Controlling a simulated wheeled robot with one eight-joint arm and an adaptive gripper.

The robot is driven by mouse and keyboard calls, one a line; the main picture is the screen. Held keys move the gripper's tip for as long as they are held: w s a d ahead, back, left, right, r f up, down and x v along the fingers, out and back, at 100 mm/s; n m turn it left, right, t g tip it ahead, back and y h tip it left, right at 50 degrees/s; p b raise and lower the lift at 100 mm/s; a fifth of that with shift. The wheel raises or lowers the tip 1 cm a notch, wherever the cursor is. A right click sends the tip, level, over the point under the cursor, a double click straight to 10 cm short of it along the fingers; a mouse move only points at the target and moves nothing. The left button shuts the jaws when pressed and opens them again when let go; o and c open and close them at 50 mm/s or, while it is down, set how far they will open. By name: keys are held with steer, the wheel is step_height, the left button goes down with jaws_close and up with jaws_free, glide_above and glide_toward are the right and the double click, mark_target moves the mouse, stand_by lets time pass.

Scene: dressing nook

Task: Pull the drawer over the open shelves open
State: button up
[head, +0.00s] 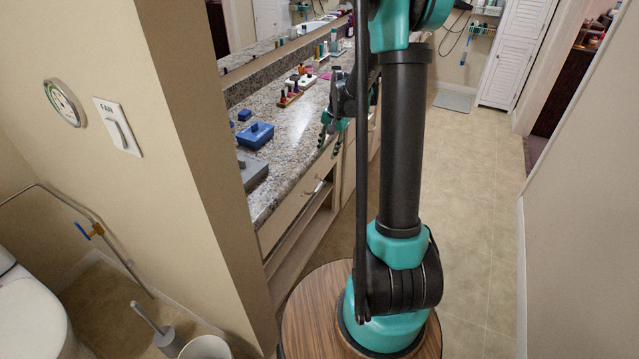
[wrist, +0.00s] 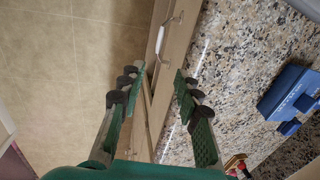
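The drawer (head: 285,222) is a beige front under the granite counter, above the open shelves (head: 303,246) in the head view. It looks closed, its front in line with the cabinet. A pale bar handle (head: 321,188) is on its front. In the wrist view the handle (wrist: 160,40) lies beyond the fingertips, near the middle of the gap, along the drawer front (wrist: 178,48). My gripper (head: 332,130) is at the counter's front edge. In the wrist view my gripper (wrist: 158,75) has its fingers apart with nothing between them, not touching the handle.
A wall end (head: 200,150) stands left of the counter. The tiled floor (head: 480,170) to the right is clear.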

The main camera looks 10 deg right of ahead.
mark_target(319, 186)
steer(key=a+f, duration=0.1)
steer(key=f, duration=0.4)
steer(key=w+f, duration=0.1)
steer(key=f, duration=0.5)
steer(key=w+a+f, duration=0.1)
steer(key=f, duration=0.4)
steer(key=shift+a+f, duration=0.35)
jaws_close()
